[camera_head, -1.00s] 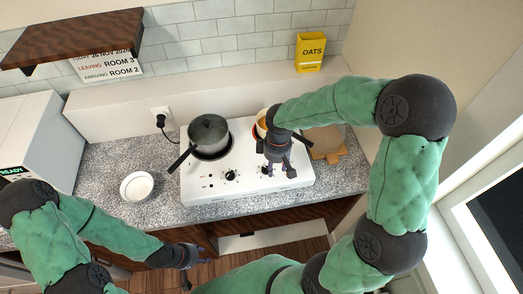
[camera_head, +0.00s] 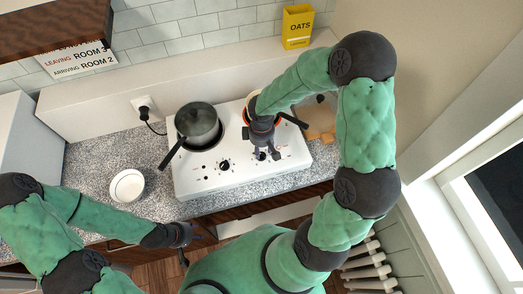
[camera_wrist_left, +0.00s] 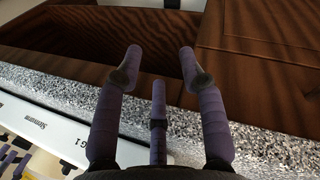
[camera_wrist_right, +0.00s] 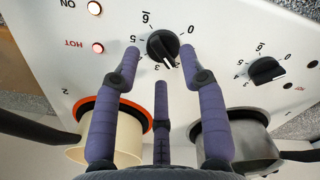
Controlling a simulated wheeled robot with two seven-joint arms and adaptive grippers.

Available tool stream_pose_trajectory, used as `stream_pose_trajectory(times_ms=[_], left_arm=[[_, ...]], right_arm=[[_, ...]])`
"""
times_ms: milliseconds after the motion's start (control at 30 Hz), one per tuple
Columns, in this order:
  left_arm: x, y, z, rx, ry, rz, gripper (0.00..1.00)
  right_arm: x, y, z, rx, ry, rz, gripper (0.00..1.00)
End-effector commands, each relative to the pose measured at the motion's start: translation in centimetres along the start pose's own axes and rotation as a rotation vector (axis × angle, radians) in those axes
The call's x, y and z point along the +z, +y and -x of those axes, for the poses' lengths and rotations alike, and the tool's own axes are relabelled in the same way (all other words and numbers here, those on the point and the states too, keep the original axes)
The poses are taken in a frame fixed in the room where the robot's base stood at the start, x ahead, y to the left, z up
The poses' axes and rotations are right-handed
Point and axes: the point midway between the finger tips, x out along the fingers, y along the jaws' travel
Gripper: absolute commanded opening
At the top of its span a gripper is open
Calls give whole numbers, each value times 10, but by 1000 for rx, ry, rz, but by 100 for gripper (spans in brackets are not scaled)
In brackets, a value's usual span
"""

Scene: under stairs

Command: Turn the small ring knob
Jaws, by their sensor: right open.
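A white two-ring hotplate (camera_head: 200,184) stands on the counter. Contact cannot be told. A second black knob (camera_wrist_right: 266,71) is off to the right there and also shows in the head view (camera_head: 224,164). My right gripper (camera_head: 266,151) is open over the hotplate's front, its fingers partly hiding the panel. My left gripper (camera_head: 185,240) is open and empty by the counter's front edge.
A cream pan (camera_wrist_right: 115,140) is on the orange-rimmed ring. Both handles stick out. The HOT light (camera_wrist_right: 98,47) and ON light (camera_wrist_right: 94,8) glow. A white bowl (camera_head: 127,185) stands left; a wooden board (camera_head: 320,122) lies right.

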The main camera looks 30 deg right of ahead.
Motion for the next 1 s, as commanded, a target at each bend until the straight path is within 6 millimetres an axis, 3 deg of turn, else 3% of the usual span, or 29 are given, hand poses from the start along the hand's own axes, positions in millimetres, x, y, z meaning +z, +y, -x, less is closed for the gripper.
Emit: stream_pose_trajectory(times_ms=[200,500,667,1000], left_arm=[[0,-1,-2,0,0,0,40],[0,-1,-2,0,0,0,40],[0,-1,-2,0,0,0,40],[0,-1,-2,0,0,0,40]], right_arm=[[0,0,-16,0,1,0,42],[0,0,-18,1,1,0,42],[0,0,-18,0,1,0,0],[0,0,-18,0,1,15,0]])
